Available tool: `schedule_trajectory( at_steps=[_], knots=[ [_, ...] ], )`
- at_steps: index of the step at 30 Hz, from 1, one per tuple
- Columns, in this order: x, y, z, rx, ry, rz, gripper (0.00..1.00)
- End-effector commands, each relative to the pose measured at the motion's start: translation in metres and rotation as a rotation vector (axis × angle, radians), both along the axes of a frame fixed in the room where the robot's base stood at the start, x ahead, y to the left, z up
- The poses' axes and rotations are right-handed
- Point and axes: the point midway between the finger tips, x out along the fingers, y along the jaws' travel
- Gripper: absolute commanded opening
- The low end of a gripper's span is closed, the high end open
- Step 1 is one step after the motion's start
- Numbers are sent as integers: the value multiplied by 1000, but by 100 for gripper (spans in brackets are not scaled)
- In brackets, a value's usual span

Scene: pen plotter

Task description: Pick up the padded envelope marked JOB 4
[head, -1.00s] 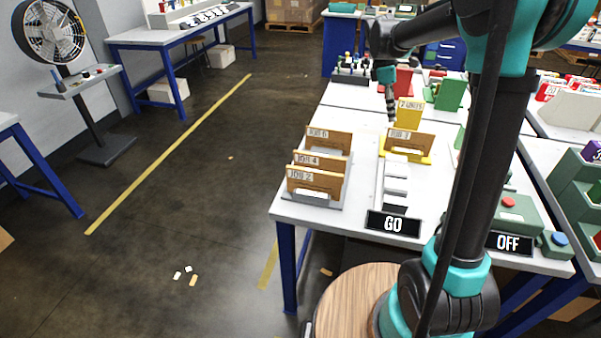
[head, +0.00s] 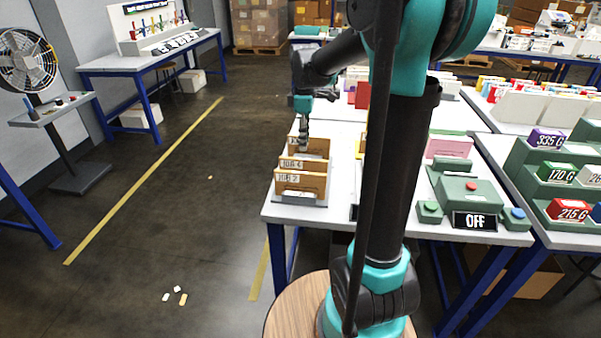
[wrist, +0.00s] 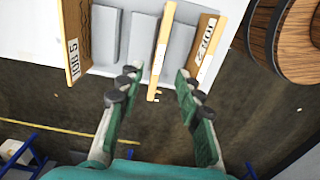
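The padded envelope marked JOB 4 (head: 304,164) is tan with a white label and stands upright in the middle of a grey rack (head: 301,199), between the JOB 2 envelope (head: 300,184) in front and another envelope (head: 317,147) behind. My gripper (wrist: 157,80) is open and empty, one finger on either side of that edge in the picture, with gaps on both sides. Whether the fingertips are down at envelope height, I cannot tell. In the head view my gripper (head: 303,142) hangs at the rack, covering part of the rear envelope.
In the wrist view the neighbouring envelopes, one at left (wrist: 76,45) and JOB 2 (wrist: 205,45) at right, stand close outside the fingers. My arm hides the table's middle.

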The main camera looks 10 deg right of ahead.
Motion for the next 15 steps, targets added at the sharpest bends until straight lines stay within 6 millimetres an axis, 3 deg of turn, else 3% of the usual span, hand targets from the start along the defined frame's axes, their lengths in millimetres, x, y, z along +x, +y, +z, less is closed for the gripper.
schedule_trajectory(
  at_steps=[6, 15],
  knots=[
    [0, 0, -39, 0, 0, 0, 35],
    [1, 1, -61, -1, 0, 1, 35]
  ],
)
